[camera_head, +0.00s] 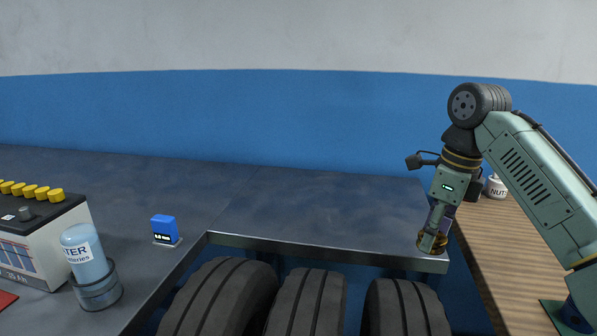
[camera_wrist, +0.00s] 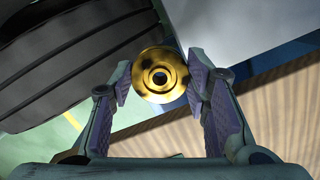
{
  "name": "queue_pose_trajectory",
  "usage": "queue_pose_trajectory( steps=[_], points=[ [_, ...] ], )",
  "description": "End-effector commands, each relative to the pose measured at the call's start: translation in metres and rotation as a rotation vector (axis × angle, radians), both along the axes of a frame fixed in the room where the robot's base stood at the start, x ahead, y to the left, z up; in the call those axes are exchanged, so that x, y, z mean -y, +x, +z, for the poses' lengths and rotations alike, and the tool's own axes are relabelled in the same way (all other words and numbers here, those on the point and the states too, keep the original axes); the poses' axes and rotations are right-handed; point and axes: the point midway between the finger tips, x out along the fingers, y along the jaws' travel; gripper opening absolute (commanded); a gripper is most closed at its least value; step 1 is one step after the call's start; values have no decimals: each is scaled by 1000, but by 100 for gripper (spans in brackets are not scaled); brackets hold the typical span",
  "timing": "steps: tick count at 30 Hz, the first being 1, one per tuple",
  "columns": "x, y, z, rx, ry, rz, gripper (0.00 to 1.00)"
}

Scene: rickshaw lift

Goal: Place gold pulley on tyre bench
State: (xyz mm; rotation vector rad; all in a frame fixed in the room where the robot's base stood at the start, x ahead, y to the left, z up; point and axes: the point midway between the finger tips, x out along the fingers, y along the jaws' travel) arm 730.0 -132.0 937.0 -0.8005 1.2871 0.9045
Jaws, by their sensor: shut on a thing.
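My gripper (camera_head: 432,238) is shut on the gold pulley (camera_wrist: 160,76), a shiny round piece with a dark centre hole. In the wrist view the pulley sits between the two purple finger pads (camera_wrist: 160,82). In the head view the pulley (camera_head: 425,244) shows partly behind the fingers, at the right front corner of the dark bench top. I cannot tell whether it touches the bench. The tyre bench (camera_head: 320,205) is a dark slab with a metal front edge, and several black tyres (camera_head: 309,303) stand below that edge.
A battery (camera_head: 40,240), a water bottle (camera_head: 88,262) and a small blue box (camera_head: 164,229) stand on the left bench section. A wooden surface (camera_head: 500,240) with a white NUTS pot (camera_head: 496,187) lies to the right. The bench's middle and back are clear.

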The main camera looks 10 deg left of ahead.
Motion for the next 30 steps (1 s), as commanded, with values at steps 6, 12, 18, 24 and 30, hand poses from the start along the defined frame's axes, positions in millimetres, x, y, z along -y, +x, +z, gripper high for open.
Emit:
queue_pose_trajectory(
  steps=[6,12,18,24,30],
  points=[
    [-30,19,-1,0,2,7,6],
    [-75,50,-5,-2,3,6,6],
    [-108,75,-8,0,-1,1,6],
    [-123,85,-12,-1,0,0,6],
    [-130,91,-32,-2,-2,0,6]
  ],
)
